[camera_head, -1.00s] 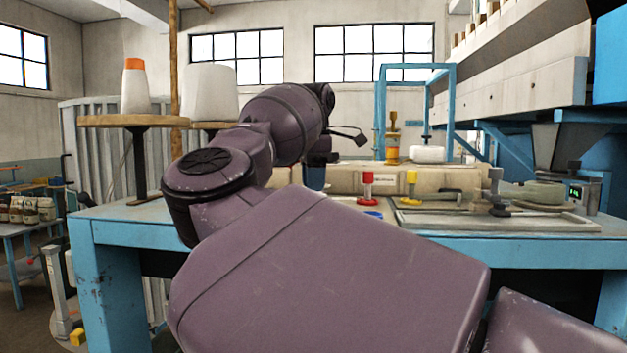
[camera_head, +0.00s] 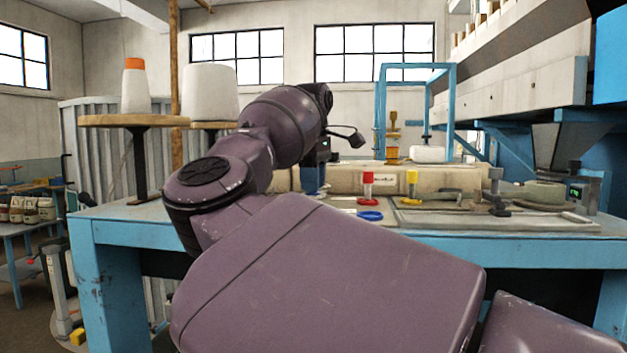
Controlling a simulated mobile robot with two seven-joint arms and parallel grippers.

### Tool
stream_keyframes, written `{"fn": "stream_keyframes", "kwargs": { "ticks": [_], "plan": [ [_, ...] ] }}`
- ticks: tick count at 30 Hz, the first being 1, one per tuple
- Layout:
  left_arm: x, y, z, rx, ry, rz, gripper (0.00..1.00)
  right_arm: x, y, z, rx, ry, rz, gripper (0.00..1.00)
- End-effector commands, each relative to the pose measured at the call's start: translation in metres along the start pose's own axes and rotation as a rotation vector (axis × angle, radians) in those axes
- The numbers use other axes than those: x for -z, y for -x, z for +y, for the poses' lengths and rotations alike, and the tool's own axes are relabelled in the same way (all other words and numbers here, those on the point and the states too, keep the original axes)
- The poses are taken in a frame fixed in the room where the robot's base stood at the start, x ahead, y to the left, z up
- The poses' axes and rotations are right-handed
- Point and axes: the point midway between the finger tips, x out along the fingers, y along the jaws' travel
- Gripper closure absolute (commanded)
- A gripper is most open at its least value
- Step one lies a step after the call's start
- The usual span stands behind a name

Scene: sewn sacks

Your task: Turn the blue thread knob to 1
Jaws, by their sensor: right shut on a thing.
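The blue thread knob (camera_head: 312,180) stands on the blue workbench, left of the red knob (camera_head: 368,186) and the yellow knob (camera_head: 412,182). My right gripper (camera_head: 317,161) is small and dark at the end of my purple arm, directly over the blue knob. It is shut on the blue knob from above; the fingertips are mostly hidden. My left gripper is not in view.
A blue ring (camera_head: 370,215) lies on the bench in front of the red knob. A cream sack (camera_head: 340,178) lies behind the knobs. Thread cones (camera_head: 211,93) stand at the left.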

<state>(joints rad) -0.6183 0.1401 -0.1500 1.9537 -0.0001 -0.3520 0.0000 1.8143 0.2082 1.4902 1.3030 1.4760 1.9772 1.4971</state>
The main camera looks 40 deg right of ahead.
Motion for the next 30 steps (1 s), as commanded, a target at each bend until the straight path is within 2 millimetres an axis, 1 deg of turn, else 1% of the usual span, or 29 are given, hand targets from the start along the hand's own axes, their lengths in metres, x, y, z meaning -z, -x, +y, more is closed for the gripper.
{"fn": "stream_keyframes", "kwargs": {
  "ticks": [13, 14, 18, 19, 26, 30],
  "plan": [
    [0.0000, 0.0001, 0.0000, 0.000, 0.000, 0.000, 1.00, 0.0004, 0.0008, 0.0000, -0.002, -0.011, 0.000, 0.97],
    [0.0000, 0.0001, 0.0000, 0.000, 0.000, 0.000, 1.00, 0.0004, 0.0009, 0.0000, -0.002, -0.011, 0.000, 0.72],
    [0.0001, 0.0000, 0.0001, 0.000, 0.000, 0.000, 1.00, 0.0003, 0.0007, 0.0000, -0.002, -0.010, 0.000, 0.51],
    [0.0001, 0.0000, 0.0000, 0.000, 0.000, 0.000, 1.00, 0.0003, 0.0007, 0.0000, -0.002, -0.010, 0.000, 0.48],
    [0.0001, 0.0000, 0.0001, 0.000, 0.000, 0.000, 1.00, 0.0001, 0.0006, 0.0000, -0.001, -0.010, 0.000, 0.48],
    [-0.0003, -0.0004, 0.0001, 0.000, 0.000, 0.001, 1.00, 0.0001, 0.0068, 0.0002, -0.002, -0.010, 0.001, 0.48]
  ]
}}
